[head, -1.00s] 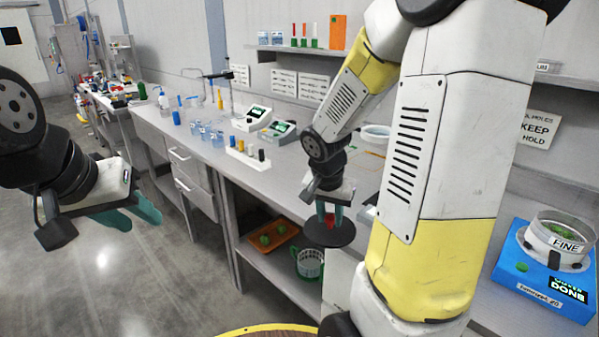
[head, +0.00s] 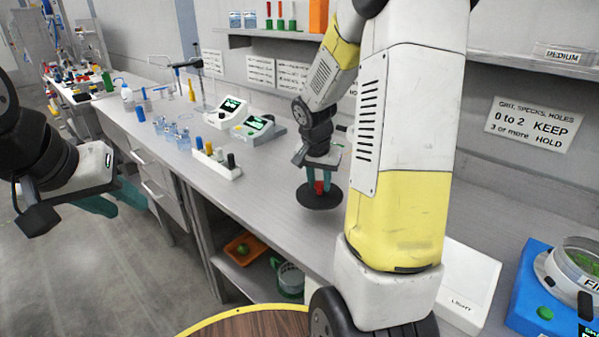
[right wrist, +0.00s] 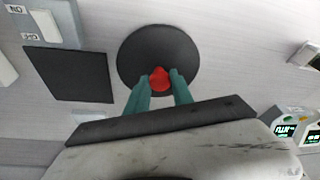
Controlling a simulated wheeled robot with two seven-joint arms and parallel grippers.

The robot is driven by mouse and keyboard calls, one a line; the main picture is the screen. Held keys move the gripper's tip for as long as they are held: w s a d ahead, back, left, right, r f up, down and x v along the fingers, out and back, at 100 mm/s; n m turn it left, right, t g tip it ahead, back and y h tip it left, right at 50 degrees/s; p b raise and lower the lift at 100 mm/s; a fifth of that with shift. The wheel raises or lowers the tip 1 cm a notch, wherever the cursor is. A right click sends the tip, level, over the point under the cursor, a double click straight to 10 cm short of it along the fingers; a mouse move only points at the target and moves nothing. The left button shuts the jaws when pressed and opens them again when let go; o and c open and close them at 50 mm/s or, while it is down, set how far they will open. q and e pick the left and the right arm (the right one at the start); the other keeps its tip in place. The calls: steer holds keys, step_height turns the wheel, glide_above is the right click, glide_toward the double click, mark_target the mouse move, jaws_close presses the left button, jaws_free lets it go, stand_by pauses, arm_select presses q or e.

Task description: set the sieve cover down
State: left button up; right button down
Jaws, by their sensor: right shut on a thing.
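The sieve cover (head: 318,200) is a flat black disc with a red knob. My right gripper (head: 319,184) is shut on the knob, and the disc hangs level over the grey bench. In the right wrist view the cover (right wrist: 158,45) is beside a black square mat (right wrist: 70,74), not over it. I cannot tell whether the disc touches the bench. The right gripper (right wrist: 160,82) has its teal fingers on both sides of the red knob. My left gripper (head: 125,203) is empty, its teal fingers apart, off the bench at the left.
A blue shaker (head: 530,290) with a sieve (head: 580,262) of greens stands at the right. A white box (head: 465,290) is nearer. A white rack (head: 215,160) and two instruments (head: 255,130) stand to the left. Bare bench (head: 265,200) lies left of the cover.

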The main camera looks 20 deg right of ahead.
steer(key=w+d, duration=0.1)
steer(key=w, duration=0.1)
steer(key=w+d, duration=0.1)
steer(key=w, duration=0.2)
steer(key=w+d, duration=0.1)
steer(key=w, duration=0.1)
steer(key=shift+w+d+f, duration=0.1)
steer(key=shift+w+f, duration=0.15)
steer(key=shift+f, duration=1.85)
steer(key=shift+f, duration=0.1)
steer(key=c, duration=1.1)
jaws_free()
steer(key=shift+f, duration=0.1)
